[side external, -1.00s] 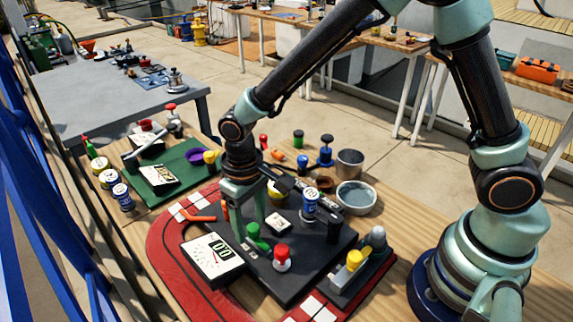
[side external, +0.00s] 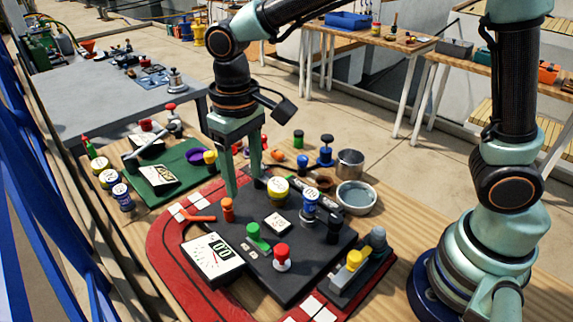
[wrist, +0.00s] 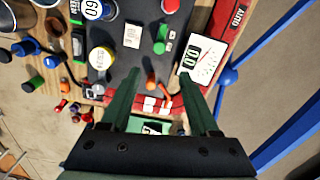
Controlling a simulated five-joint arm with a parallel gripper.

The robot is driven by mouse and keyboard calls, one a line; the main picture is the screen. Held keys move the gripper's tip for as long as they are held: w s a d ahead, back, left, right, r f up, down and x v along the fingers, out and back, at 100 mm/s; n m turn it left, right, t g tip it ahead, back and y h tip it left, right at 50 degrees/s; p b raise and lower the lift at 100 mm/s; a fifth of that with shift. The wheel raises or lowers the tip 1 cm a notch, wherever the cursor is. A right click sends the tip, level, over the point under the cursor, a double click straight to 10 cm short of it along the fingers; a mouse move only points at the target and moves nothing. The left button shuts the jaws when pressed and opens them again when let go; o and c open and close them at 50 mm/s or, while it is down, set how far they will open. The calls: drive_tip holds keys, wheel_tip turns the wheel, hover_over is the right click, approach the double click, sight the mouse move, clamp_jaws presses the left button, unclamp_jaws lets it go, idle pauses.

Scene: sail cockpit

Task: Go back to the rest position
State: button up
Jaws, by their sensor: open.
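My gripper (side external: 243,185) is open and empty, with its two green fingers apart and pointing down. In the side view it hangs above the far left edge of the dark panel (side external: 290,285), near an orange knob (side external: 227,209) and a yellow-topped can (side external: 278,189). In the wrist view the gripper (wrist: 160,90) shows its fingers spread on either side of the orange knob (wrist: 151,83). I cannot tell its exact height above the panel.
A green mat (side external: 185,185) lies left. Blue railing (side external: 40,200) runs along the left.

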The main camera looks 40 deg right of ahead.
drive_tip(key=s+d+r+m+t, duration=0.1)
drive_tip(key=s+d+r+t, duration=0.1)
drive_tip(key=d, duration=0.7)
drive_tip(key=s+d+r+t, duration=0.3)
drive_tip(key=s+d+r, duration=0.2)
drive_tip(key=d, duration=0.4)
drive_tip(key=shift+d+m+t, duration=0.3)
drive_tip(key=shift+d+m, duration=0.1)
